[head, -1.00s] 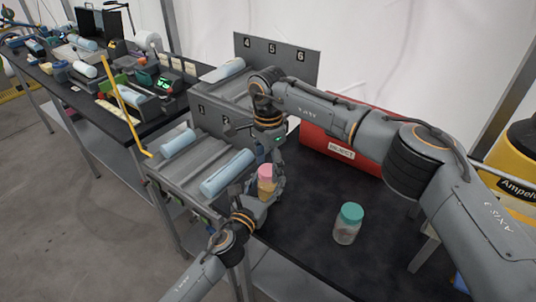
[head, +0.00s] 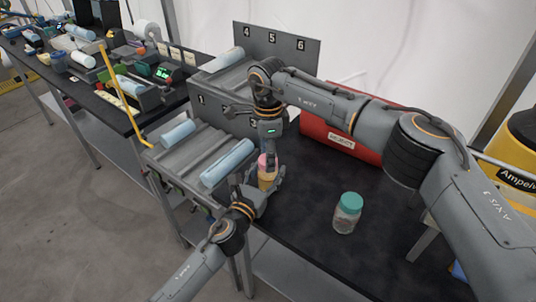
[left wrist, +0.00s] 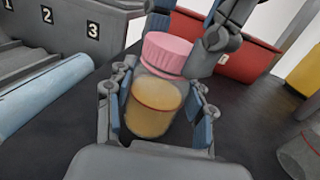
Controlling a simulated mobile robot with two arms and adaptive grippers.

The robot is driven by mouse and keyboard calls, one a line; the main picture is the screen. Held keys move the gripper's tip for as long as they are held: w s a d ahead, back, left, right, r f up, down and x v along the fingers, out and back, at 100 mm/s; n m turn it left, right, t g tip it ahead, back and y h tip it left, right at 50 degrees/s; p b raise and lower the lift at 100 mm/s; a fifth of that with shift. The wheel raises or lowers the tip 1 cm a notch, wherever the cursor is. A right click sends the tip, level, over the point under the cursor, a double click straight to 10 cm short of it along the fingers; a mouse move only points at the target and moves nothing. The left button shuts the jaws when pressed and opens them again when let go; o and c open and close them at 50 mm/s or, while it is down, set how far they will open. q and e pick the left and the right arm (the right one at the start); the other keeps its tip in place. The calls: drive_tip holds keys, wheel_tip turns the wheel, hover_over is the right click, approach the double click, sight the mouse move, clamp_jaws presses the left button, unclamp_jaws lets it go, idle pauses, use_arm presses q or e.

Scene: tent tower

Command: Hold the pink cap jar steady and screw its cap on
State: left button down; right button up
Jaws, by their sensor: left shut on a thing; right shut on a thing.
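The pink cap jar (head: 267,181) stands upright on the black table and has a yellowish filling. Its pink cap (left wrist: 167,53) sits on top of the jar in the left wrist view. My left gripper (head: 261,194) is shut on the jar's body, one finger on each side, as the left wrist view (left wrist: 160,112) also shows. My right gripper (head: 270,160) comes from above and is shut on the pink cap. Its fingers hide part of the cap in the head view.
A jar with a teal cap (head: 347,212) stands to the right on the black table (head: 300,220). A red reject bin (head: 345,140) is behind. A grey numbered rack (head: 190,150) with blue rolls is at the left. The table's front right is clear.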

drive_tip(key=m, duration=1)
drive_tip(key=shift+m, duration=0.3)
drive_tip(key=m, duration=0.9)
drive_tip(key=shift+m, duration=0.4)
drive_tip(key=o, duration=1.4)
wheel_tip(320, 180, up, 12)
drive_tip(key=shift+f, duration=0.1)
